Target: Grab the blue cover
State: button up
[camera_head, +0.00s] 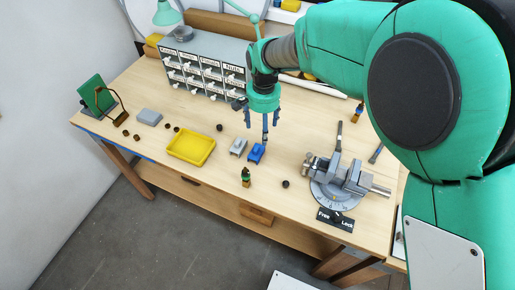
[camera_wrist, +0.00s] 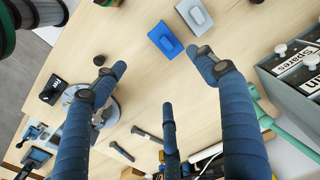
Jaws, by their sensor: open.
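The blue cover (camera_head: 257,152) lies on the wooden table, just right of a similar grey piece (camera_head: 238,146). In the wrist view the blue cover (camera_wrist: 165,40) is near the top middle, with the grey piece (camera_wrist: 194,14) beside it. My gripper (camera_head: 262,125) hangs above the table near the blue cover. In the wrist view its blue fingers (camera_wrist: 160,80) are spread wide and hold nothing. The cover appears beyond the fingertips, apart from them.
A yellow tray (camera_head: 191,148) sits left of the covers. A vise (camera_head: 340,181) stands to the right on its round base. A labelled drawer cabinet (camera_head: 203,66) stands behind. A small green-topped item (camera_head: 246,176) and a dark knob (camera_head: 285,184) lie in front.

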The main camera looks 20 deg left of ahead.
jog(key=shift+s+a+f, duration=0.2)
jog(key=shift+a+f, duration=0.35)
jog(key=shift+a, duration=0.05)
jog(key=shift+f, duration=0.15)
send_over(259, 152)
jog(key=shift+s+f+b, duration=0.15)
jog(key=shift+f+b, duration=0.2)
jog(key=shift+f, duration=3.8)
jog(key=shift+f, duration=0.1)
jog(key=shift+f, duration=2.55)
jog(key=c, duration=1.3)
